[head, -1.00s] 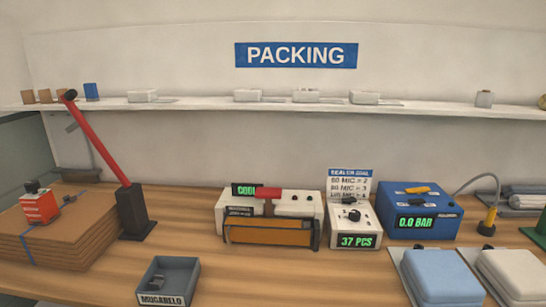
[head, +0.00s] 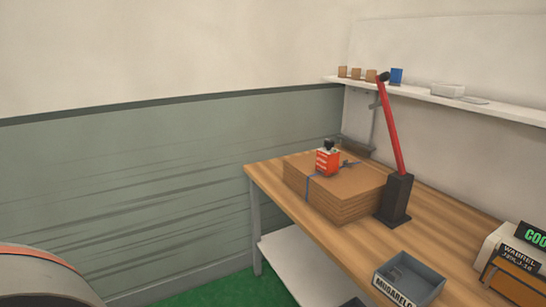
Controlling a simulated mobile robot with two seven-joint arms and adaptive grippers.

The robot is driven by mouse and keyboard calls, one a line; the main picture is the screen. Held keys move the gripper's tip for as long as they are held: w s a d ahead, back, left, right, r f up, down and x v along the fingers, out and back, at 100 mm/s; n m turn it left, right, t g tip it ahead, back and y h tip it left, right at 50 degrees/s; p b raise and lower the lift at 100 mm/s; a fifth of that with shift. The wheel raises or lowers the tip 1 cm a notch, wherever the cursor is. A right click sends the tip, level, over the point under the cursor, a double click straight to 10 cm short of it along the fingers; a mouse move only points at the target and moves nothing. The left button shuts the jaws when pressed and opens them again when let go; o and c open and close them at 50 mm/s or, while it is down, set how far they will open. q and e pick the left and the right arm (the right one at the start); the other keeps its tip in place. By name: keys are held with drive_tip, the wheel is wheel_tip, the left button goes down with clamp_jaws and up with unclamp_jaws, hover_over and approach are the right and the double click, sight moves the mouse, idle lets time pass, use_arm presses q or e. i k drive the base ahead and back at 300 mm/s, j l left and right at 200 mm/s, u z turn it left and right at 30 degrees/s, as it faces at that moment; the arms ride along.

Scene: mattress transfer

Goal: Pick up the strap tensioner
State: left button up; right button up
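A stack of brown cardboard (head: 340,191) with a blue strap around it lies at the far left end of the wooden table (head: 455,232). On it stands a small red-orange box (head: 327,162) with a dark part on top. A small dark tool-like piece (head: 349,165) lies beside the box. A long red lever (head: 391,128) with a dark knob rises, tilted, from a dark upright block (head: 396,199) right of the stack. I cannot tell for sure which of these is the strap tensioner. Neither of my grippers is in view.
A grey tray (head: 432,280) labelled MUGARELO sits near the table's front edge. A sealer-like machine (head: 515,272) is at the right edge. A wall shelf (head: 500,109) holds small blocks. A rounded grey form with an orange band fills the lower left corner. Green floor shows below.

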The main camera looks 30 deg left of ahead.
sight(328, 162)
drive_tip(key=u, duration=0.7)
drive_tip(key=i+j, duration=0.6)
drive_tip(key=j, duration=0.15)
drive_tip(key=i+j+z, duration=0.4)
drive_tip(key=j+z, duration=0.25)
